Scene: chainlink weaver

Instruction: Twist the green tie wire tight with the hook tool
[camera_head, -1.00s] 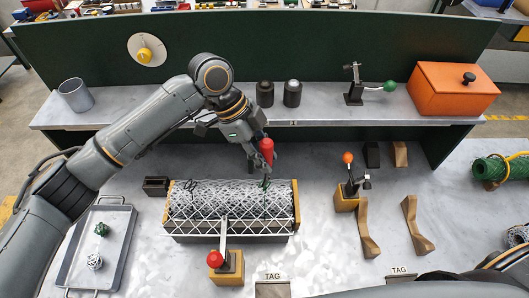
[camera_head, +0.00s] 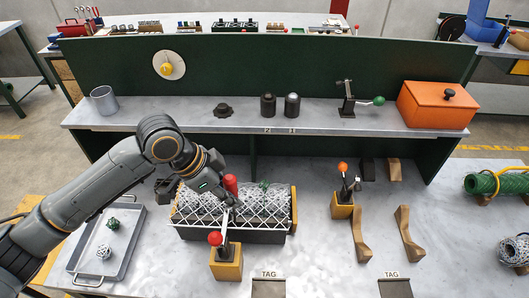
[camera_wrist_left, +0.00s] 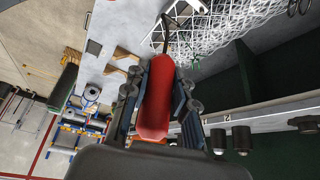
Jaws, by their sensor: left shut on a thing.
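The hook tool's red handle (camera_head: 230,184) is in my left gripper (camera_head: 228,194), which is shut on it over the mesh roll. In the left wrist view the red handle (camera_wrist_left: 156,100) lies between the fingers (camera_wrist_left: 155,88), its thin shaft running toward the mesh. The white wire mesh roll (camera_head: 190,205) lies in a dark cradle with wooden ends. The green tie wire (camera_head: 264,184) sits at the top of the mesh, right of the tool and apart from it; a bit of green also shows in the left wrist view (camera_wrist_left: 196,63). Whether the hook touches the mesh is unclear.
A red-knobbed clamp (camera_head: 215,238) stands in front of the mesh, an orange-knobbed one (camera_head: 343,167) to its right. A grey tray (camera_head: 78,265) with two woven balls lies left. An orange box (camera_head: 435,105) is on the shelf. The bench front centre is fairly clear.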

